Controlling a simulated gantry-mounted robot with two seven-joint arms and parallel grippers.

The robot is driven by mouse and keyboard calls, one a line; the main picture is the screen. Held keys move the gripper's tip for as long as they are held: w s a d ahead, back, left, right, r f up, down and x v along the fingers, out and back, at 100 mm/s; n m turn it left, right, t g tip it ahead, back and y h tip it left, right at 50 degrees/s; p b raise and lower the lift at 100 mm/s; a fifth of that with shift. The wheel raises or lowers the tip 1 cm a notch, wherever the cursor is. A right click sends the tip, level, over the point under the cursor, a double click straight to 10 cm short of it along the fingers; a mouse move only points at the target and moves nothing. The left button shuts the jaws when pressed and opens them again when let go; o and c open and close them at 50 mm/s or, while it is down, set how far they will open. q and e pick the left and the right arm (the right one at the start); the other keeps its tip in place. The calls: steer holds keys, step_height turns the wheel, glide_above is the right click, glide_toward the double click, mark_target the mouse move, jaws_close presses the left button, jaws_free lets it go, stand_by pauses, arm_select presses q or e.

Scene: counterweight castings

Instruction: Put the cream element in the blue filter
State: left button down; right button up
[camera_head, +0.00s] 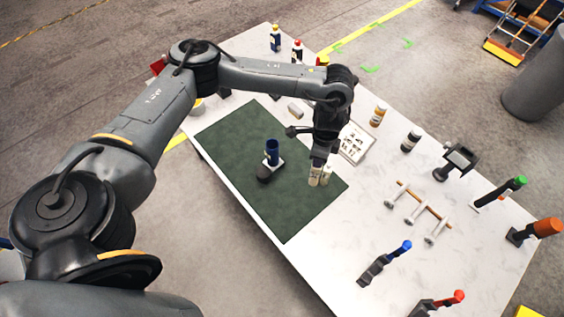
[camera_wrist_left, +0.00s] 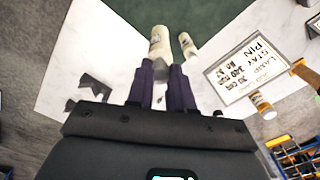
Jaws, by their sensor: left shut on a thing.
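The blue filter (camera_head: 272,148) stands upright with its open top up, next to a dark rounded piece (camera_head: 264,173) on the green mat (camera_head: 225,135). My left gripper (camera_head: 320,164) points down over the mat's right part, to the right of the filter. It is shut on a cream element (camera_head: 314,177), which shows between the purple fingertips in the left wrist view (camera_wrist_left: 160,45). A second pale cylinder (camera_wrist_left: 187,44) is close beside it; the head view shows it too (camera_head: 326,174). I cannot tell how high the held element is. My right gripper is out of view.
A white printed card (camera_head: 355,144) lies to the right of the gripper. Bottles (camera_head: 378,114), a wooden rack with pale pegs (camera_head: 424,204) and blue-, red-, green- and orange-tipped tools (camera_head: 385,264) stand on the white table's right side. The mat's left part is clear.

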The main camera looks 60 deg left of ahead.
arm_select(q)
steer(key=a+r+m+p, duration=0.1)
steer(key=a+r+m, duration=0.15)
steer(key=a, duration=0.65)
steer(key=r+m+p, duration=0.2)
steer(key=m, duration=0.1)
glide_above(273, 154)
steer(key=w+a, duration=0.1)
steer(key=w, duration=0.1)
step_height(273, 154, down, 18)
steer(key=a+b, duration=0.1)
steer(key=b, duration=0.5)
steer(key=shift+s, duration=0.4)
steer(key=shift+a+f, duration=0.15)
steer(key=shift+f, duration=0.05)
steer(key=c, duration=1)
jaws_free()
